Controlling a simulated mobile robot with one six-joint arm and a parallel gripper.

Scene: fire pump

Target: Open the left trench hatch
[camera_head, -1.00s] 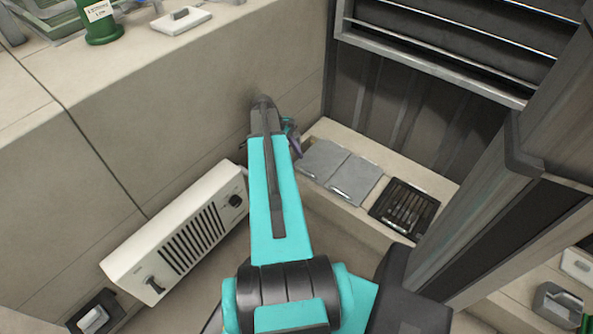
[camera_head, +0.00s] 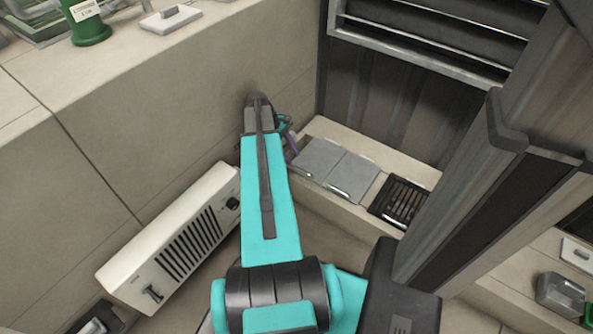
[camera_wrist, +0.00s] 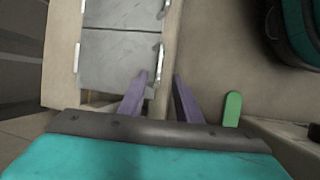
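The left trench hatch (camera_head: 318,158) is a flat grey plate set in the pale ledge, lying closed beside a second like plate (camera_head: 352,176). In the wrist view the left hatch (camera_wrist: 118,62) is the nearer plate, with a small light handle (camera_wrist: 160,55) on its right edge. My gripper (camera_wrist: 160,78) is open and empty. Its two purple fingers are spread just short of the handle, which shows beyond the gap between them. In the head view my gripper (camera_head: 292,143) is mostly hidden behind my arm, at the left end of the hatches.
A dark slotted grate (camera_head: 400,202) lies right of the plates. A dark panelled wall stands behind. A white heater-like box (camera_head: 172,240) is mounted on the left wall. A green rounded piece (camera_wrist: 232,108) shows right of my fingers.

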